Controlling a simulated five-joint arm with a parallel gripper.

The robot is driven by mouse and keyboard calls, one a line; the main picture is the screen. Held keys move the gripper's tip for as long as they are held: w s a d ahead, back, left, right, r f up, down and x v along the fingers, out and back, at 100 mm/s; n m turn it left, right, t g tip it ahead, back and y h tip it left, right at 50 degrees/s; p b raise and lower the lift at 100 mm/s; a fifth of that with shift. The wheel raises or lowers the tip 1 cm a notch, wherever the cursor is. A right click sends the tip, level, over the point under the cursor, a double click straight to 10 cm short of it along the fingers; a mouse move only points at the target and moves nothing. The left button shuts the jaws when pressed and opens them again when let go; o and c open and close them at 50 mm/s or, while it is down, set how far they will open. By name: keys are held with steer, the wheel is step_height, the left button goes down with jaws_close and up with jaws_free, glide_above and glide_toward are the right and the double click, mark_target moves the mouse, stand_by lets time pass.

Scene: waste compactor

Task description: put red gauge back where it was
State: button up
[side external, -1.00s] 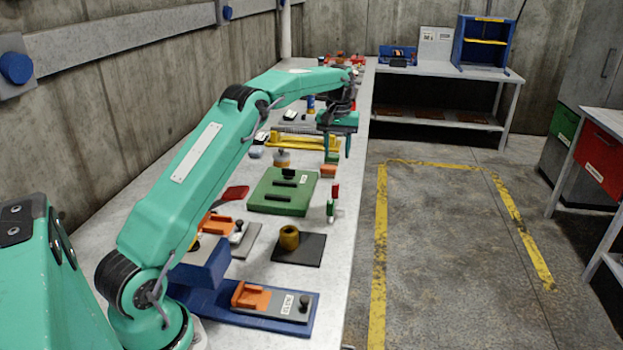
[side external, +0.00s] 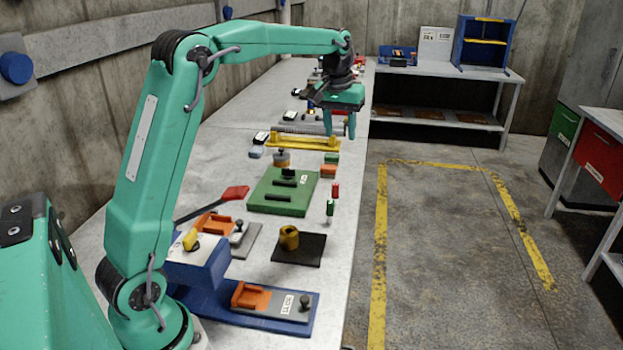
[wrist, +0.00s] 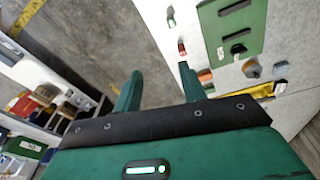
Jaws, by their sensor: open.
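A small red piece (side external: 335,190), which looks like the red gauge, stands near the bench's right edge beside the green board. It also shows in the wrist view (wrist: 182,47). A small green and white piece (side external: 330,208) stands just in front of it. My gripper (side external: 339,130) is open and empty, raised above the bench and farther back than the red piece. In the wrist view the two fingers (wrist: 160,72) are spread with nothing between them. The red piece is beyond the fingers, apart from them.
The green board (side external: 265,207) has black handles. A green block (side external: 332,158) and an orange block (side external: 328,171) lie behind it, near a yellow fixture (side external: 290,141). A dark plate (side external: 310,252) with a brass cup and a blue fixture (side external: 308,328) are in front.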

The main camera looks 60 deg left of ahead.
steer(key=s+d+r+m+t, duration=0.1)
steer(key=s+d+r+m, duration=0.15)
steer(key=s+d, duration=0.35)
steer(key=s+d+f+m+t, duration=0.1)
steer(key=s+d, duration=0.3)
steer(key=s, duration=0.7)
steer(key=s+d+f+m+t, duration=0.2)
steer(key=s+d+f+m, duration=0.1)
steer(key=s, duration=0.8)
steer(key=shift+s+d+f, duration=0.35)
steer(key=shift+d+f, duration=0.15)
